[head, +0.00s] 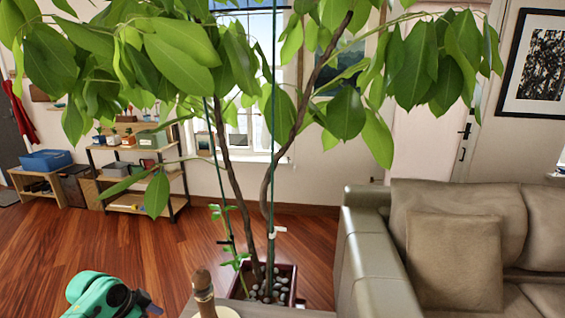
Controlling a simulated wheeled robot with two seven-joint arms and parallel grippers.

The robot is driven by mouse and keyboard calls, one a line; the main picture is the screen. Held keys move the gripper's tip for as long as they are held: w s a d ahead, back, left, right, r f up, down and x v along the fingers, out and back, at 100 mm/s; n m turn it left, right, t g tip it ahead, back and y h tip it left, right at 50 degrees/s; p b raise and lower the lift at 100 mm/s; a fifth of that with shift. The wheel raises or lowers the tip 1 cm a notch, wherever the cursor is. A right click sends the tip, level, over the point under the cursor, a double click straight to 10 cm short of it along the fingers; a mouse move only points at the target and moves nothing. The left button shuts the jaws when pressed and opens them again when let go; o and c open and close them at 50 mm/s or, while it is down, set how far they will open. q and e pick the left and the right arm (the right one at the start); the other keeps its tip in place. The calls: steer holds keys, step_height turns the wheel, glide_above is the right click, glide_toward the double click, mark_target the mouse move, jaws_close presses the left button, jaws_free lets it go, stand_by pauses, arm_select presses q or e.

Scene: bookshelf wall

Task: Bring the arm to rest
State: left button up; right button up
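A teal and dark rounded part of my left arm (105,298) shows at the bottom left edge. The fingers of my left gripper are not visible. My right arm and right gripper are outside the view. Nothing held by either gripper can be seen.
A tall leafy plant in a square pot (290,272) stands ahead. A brown wooden object (203,288) stands at a surface (258,309) by the bottom edge. A sofa (365,255) fills the right. Shelves (138,170) stand at the back left. The wood floor (120,240) is clear.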

arm_select(q)
steer(key=s+a+f+n+y, duration=0.15)
steer(key=s+f, duration=0.25)
steer(key=f, duration=0.5)
steer(key=s+a+f+n+y, duration=0.1)
steer(key=s+a+f+n, duration=0.15)
steer(key=s+f, duration=0.45)
steer(key=s+a+f+n+y, duration=0.1)
steer(key=s+f+n, duration=0.1)
steer(key=f, duration=1)
steer(key=s+d+f+g, duration=0.1)
steer(key=s+d+f, duration=0.2)
steer(key=s, duration=0.6)
steer(key=s+d+f+g, duration=0.1)
steer(key=s+d+f, duration=0.2)
steer(key=s, duration=0.6)
steer(key=s+d+f, duration=0.4)
steer(key=s+f, duration=0.3)
steer(key=s, duration=0.3)
steer(key=shift+n+g, duration=0.4)
